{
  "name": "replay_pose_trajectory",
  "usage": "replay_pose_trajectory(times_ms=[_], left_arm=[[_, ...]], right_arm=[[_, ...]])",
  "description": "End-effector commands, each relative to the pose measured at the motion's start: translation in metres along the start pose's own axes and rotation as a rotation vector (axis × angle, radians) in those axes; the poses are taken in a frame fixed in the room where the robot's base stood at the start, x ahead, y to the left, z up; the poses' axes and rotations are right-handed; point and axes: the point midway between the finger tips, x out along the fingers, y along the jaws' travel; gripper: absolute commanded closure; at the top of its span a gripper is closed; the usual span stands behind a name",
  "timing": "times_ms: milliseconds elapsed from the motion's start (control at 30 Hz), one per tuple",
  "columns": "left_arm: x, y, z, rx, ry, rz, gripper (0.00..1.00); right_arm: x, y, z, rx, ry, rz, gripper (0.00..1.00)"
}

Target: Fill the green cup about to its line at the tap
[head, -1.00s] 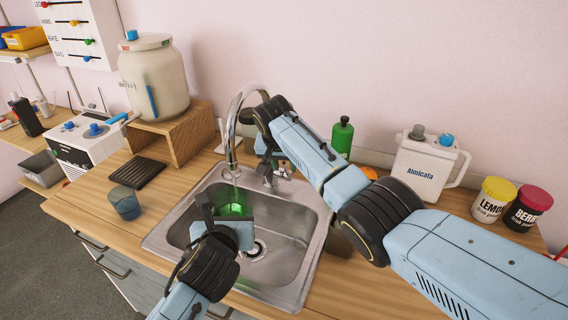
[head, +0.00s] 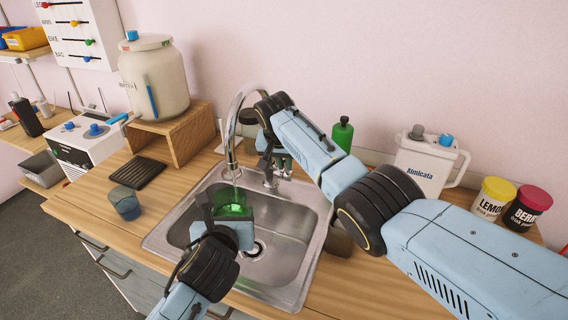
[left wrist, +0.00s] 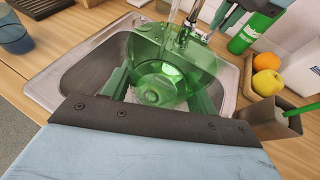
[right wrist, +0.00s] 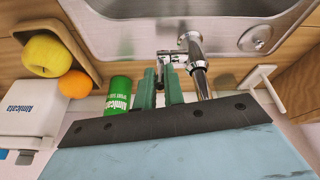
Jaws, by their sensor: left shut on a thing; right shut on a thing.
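The green cup (head: 232,210) is see-through and sits under the tap's spout, over the sink. My left gripper (head: 226,212) is shut on it; the left wrist view shows the cup (left wrist: 165,72) between the fingers, roughly upright. A thin clear stream (left wrist: 170,28) runs down from the tap (head: 232,130) into the cup. The water level and the cup's line cannot be made out clearly. My right gripper (right wrist: 161,88) is shut on the tap's lever (right wrist: 161,66), beside the spout base; the head view partly hides this grip behind the wrist.
The steel sink (head: 290,225) lies beneath the cup, with free room to its right. A blue cup (head: 125,203) stands left of the sink. A green bottle (head: 342,134), a white jug (head: 425,165) and two lidded jars (head: 492,200) stand behind and right.

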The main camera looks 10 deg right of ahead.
Motion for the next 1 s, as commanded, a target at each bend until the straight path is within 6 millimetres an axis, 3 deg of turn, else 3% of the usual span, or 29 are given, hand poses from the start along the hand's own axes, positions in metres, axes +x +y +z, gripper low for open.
replay_pose_trajectory(times_ms=[667, 700, 867, 1000], left_arm=[[-0.0001, 0.0, 0.0006, 0.0, -0.001, 0.0, 0.68], [-0.0001, 0.0, 0.0006, 0.0, -0.001, 0.0, 0.68], [-0.0001, 0.0, 0.0006, 0.0, -0.001, 0.0, 0.68], [-0.0001, 0.0, 0.0006, 0.0, -0.001, 0.0, 0.68]], right_arm=[[-0.0034, 0.0019, -0.0083, 0.001, -0.066, -0.018, 1.0], [-0.0035, 0.0019, -0.0083, 0.001, -0.066, -0.018, 0.88], [-0.0031, 0.0019, -0.0077, 0.001, -0.068, -0.018, 0.68], [-0.0028, 0.0019, -0.0071, 0.001, -0.07, -0.017, 0.68]])
